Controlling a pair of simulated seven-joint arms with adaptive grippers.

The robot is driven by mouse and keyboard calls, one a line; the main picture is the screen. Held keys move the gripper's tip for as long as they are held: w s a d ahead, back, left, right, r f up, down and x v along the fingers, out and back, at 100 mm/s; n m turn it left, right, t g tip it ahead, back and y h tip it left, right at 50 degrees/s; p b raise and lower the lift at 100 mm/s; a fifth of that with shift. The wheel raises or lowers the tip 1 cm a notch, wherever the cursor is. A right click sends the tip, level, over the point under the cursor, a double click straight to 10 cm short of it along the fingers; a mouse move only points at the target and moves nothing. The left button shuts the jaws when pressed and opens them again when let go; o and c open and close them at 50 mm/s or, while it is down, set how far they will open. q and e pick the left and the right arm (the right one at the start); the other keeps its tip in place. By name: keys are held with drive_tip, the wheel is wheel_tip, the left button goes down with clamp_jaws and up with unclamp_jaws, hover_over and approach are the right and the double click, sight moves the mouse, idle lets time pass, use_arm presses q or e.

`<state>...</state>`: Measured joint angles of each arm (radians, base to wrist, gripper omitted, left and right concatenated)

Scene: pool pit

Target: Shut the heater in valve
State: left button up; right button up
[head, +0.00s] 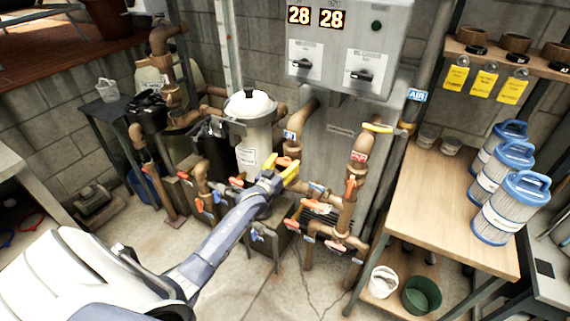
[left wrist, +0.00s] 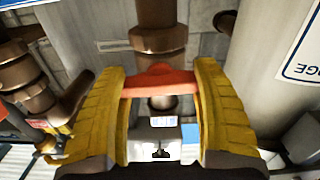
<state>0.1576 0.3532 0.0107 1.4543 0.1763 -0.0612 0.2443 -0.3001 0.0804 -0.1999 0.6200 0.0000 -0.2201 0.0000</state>
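My left gripper (head: 283,173) has yellow fingers and is at the pipework in front of the grey heater cabinet (head: 340,150). In the left wrist view its fingers (left wrist: 163,85) stand wide apart, one at each side of an orange-red valve handle (left wrist: 160,82). The handle lies crosswise between them on a brown vertical pipe (left wrist: 158,18); I cannot tell whether the fingers touch it. In the head view this handle (head: 284,161) shows just beyond the fingers. A blue-and-white tag (head: 290,135) hangs on the pipe above; its text is too small to read. My right gripper is not in view.
More red-handled valves (head: 306,224) sit low on the pipes to the right, with a yellow-handled valve (head: 378,128) higher up. A white filter housing (head: 250,125) stands left of the gripper. A wooden bench (head: 440,190) with blue-capped cartridges (head: 510,205) is at right.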

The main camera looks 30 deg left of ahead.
use_arm(q)
drive_tip(key=c, duration=0.4)
drive_tip(key=shift+m, duration=0.3)
drive_tip(key=shift+c, duration=0.2)
drive_tip(key=o, duration=1.4)
drive_tip(key=s, duration=1.2)
drive_tip(key=shift+d, duration=0.35)
